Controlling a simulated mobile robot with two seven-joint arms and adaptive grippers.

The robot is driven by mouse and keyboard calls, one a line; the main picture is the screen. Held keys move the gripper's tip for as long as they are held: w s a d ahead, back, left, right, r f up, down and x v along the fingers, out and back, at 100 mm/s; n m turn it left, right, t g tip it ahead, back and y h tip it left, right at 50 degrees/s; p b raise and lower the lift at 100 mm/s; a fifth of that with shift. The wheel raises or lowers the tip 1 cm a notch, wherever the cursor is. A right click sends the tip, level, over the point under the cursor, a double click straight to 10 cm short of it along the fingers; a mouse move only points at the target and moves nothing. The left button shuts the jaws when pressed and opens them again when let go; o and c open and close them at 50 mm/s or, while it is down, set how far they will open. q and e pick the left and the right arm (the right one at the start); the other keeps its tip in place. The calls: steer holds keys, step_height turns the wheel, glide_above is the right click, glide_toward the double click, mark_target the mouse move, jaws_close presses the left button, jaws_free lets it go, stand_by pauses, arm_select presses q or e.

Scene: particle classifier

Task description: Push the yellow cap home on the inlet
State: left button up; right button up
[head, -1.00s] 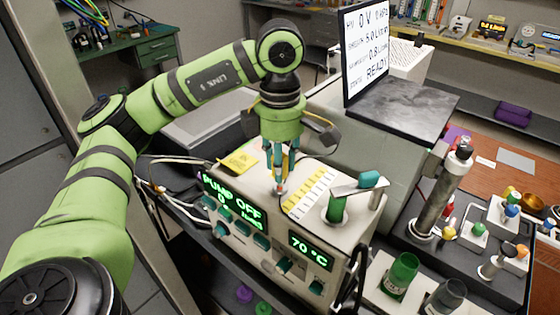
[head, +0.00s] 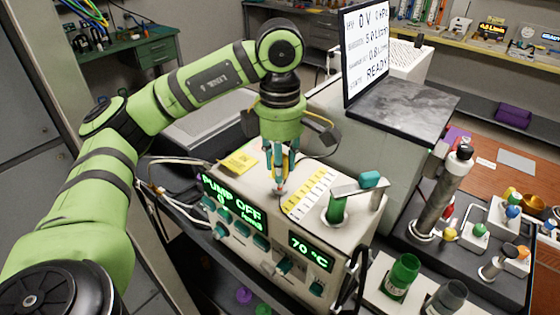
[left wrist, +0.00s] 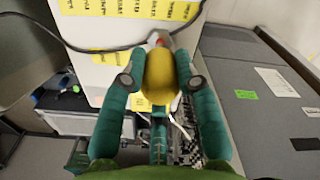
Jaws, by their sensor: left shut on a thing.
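My left gripper (head: 280,182) points down over the top of the cream control box (head: 315,255). In the head view the fingers mostly hide the cap. A small metallic fitting (head: 279,191), likely the inlet, shows at the fingertips on the box top. In the left wrist view a small reddish tip (left wrist: 155,38) shows just beyond the cap. I cannot tell whether the cap is fully seated. My right gripper is out of view.
A yellow note (head: 239,162) and a striped label strip (head: 307,193) lie beside the gripper on the box. A green tube under a metal arm (head: 357,187) stands to the right. A tall screen (head: 365,50) rises behind. Loose cables run at the left.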

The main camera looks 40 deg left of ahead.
arm_select(q)
steer(key=shift+f, duration=0.2)
steer(key=shift+f+b, duration=0.3)
steer(key=shift+b, duration=0.15)
steer(key=shift+f+b, duration=1.15)
steer(key=shift+f, duration=0.15)
steer(key=o, duration=1.1)
steer(key=shift+r, duration=0.1)
step_height(320, 180, up, 12)
steer(key=shift+f, duration=0.1)
